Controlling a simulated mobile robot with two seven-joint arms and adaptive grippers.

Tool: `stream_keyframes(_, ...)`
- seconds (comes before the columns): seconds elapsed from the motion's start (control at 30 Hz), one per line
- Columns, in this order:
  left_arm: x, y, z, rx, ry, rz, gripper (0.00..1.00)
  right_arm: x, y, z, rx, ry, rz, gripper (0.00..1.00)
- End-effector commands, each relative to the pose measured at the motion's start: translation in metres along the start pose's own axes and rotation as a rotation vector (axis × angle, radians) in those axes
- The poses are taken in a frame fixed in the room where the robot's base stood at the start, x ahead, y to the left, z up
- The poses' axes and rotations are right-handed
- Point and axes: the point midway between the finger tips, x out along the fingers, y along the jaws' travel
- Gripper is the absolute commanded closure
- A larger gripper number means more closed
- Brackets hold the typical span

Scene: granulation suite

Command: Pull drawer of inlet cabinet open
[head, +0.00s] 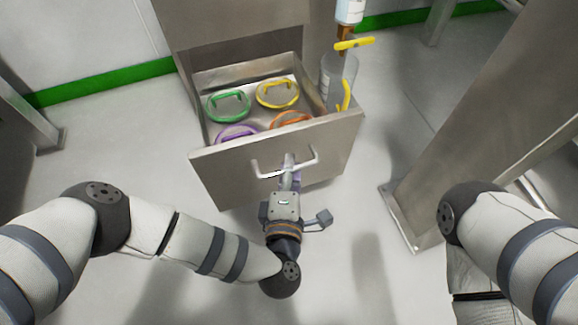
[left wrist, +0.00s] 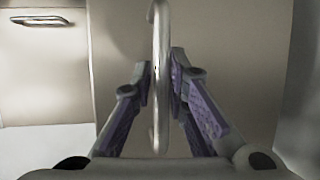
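The drawer (head: 215,178) of the inlet cabinet (head: 235,22) stands pulled out in the head view. Inside it lie a green ring-shaped item (head: 229,104), a yellow one (head: 277,93), a purple one (head: 238,131) and an orange one (head: 291,118), each with a handle. A pale bar handle (head: 306,162) is on the drawer front. My left gripper (head: 290,176) is at the middle of this handle. In the left wrist view the handle bar (left wrist: 160,75) runs between the two purple-padded fingers, which are closed on it. My right gripper is not in view.
A clear cylinder (head: 338,82) with a yellow valve handle (head: 354,43) stands at the drawer's right side. A metal post with a foot plate (head: 404,222) is at the right. The floor in front of the drawer is clear.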

Motion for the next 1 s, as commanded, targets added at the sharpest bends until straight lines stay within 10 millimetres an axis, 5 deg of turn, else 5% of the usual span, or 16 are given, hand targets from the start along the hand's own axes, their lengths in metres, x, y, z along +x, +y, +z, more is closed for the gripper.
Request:
stream_keyframes(0.37,-0.003,-0.001,-0.001,0.002,0.001,-0.003,0.69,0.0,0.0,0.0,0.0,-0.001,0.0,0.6)
stream_keyframes(0.7,-0.066,-0.001,0.0,0.002,-0.001,-0.004,0.69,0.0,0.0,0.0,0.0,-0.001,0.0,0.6)
stream_keyframes(1.0,-0.075,0.0,0.0,0.001,0.001,-0.001,0.69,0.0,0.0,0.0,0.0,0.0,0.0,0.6)
